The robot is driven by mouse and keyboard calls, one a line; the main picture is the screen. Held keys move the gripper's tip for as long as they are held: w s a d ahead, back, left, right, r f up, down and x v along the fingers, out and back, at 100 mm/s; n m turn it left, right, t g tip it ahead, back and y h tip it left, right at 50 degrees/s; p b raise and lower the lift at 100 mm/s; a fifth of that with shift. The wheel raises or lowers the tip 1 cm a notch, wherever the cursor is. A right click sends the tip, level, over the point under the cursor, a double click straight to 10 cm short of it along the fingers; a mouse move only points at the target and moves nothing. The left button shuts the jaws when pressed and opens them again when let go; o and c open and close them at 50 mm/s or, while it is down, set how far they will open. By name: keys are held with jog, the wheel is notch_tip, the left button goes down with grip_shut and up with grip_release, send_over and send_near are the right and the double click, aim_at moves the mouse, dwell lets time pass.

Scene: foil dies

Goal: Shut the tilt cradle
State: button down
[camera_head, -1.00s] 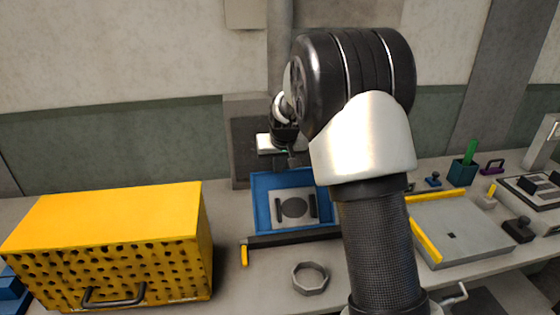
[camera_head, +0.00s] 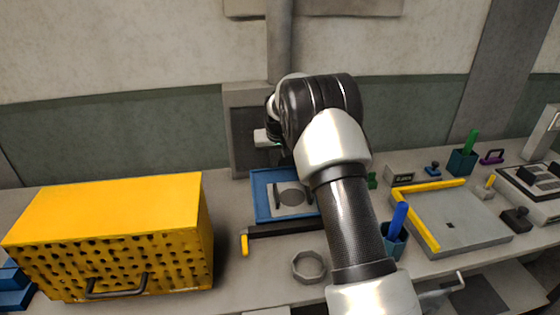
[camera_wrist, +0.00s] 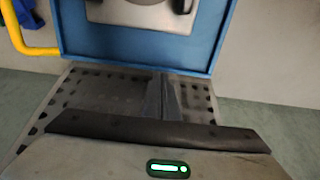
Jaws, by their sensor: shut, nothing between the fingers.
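The tilt cradle (camera_head: 259,199) has a blue tray holding a pale plate with a dark round die and two dark bars. It lies on the bench, left of my arm. Its far edge looks slightly raised, but I cannot measure the tilt. In the wrist view the blue tray (camera_wrist: 135,52) fills the top. My gripper (camera_wrist: 163,95) is shut and empty, its fingertips at the tray's edge; I cannot tell whether they touch. In the head view my arm hides the fingers and the tray's right side.
A yellow perforated box (camera_head: 110,235) stands left. A dark bar with a yellow handle (camera_head: 245,245) lies before the cradle, and a metal ring (camera_head: 309,281) nearer. A blue cup (camera_head: 393,243) and a grey tray with yellow edges (camera_head: 465,228) are right. A dark panel (camera_head: 243,150) stands behind.

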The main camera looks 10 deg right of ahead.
jog(key=shift+b+x, duration=1.45)
jog(key=shift+x, duration=2.25)
jog(key=shift+s+f, duration=0.1)
jog(key=shift+f, duration=0.15)
jog(key=shift+r, duration=0.15)
notch_tip(320, 180, up, 14)
jog(key=p, duration=0.5)
send_near(273, 171)
jog(key=w+f, duration=0.1)
jog(key=f, duration=0.1)
jog(key=w+d+f, duration=0.1)
jog(key=f, duration=0.1)
jog(key=w+f, duration=0.1)
jog(key=f, duration=0.1)
jog(key=shift+w+d, duration=0.35)
